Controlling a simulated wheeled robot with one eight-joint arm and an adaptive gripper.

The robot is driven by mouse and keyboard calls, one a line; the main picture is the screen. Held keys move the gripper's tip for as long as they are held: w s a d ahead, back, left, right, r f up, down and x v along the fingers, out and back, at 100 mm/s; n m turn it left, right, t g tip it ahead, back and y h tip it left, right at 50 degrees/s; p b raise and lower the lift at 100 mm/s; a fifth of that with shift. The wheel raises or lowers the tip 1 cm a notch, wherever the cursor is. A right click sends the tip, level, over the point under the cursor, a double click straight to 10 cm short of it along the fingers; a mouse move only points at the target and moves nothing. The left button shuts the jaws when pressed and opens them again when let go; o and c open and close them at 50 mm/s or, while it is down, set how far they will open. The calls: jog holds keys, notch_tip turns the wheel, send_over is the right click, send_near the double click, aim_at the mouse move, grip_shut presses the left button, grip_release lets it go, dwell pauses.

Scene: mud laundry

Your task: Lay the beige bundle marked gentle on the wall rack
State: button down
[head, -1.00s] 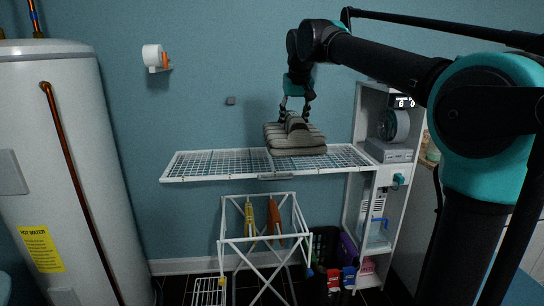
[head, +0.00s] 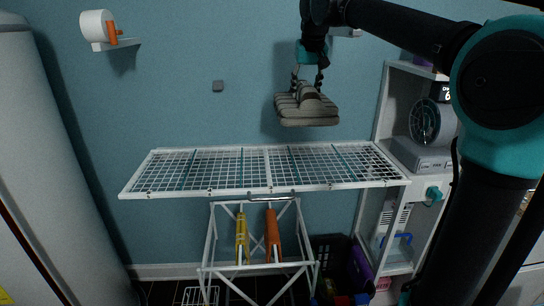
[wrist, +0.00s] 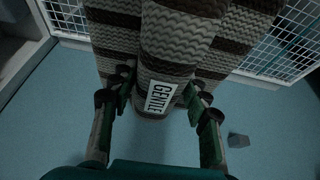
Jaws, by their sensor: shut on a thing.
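The beige bundle (head: 306,104) is a folded, striped cloth stack with a raised roll on top. In the wrist view the bundle (wrist: 190,45) carries a white label reading GENTLE (wrist: 157,97). My gripper (head: 308,82) is shut on the bundle's raised roll from above, with a finger on each side of the label. The wall rack (head: 265,170) is a flat white wire grid against the blue wall. In the head view the bundle shows above the rack, with blue wall between them, so it hangs clear of the grid. The rack's surface is empty.
A white folding airer (head: 262,268) with yellow and orange items stands below the rack. A white shelf unit (head: 385,200) with a fan (head: 425,122) stands at the right. A white tank (head: 35,160) is at the left.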

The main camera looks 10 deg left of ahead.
jog(key=shift+w+f, duration=0.25)
jog(key=shift+w, duration=0.05)
notch_tip(320, 180, down, 19)
jog(key=shift+f, duration=0.2)
jog(key=c, duration=0.8)
grip_release()
jog(key=shift+f, duration=0.1)
jog(key=shift+o, duration=0.2)
jog(key=v, duration=1.2)
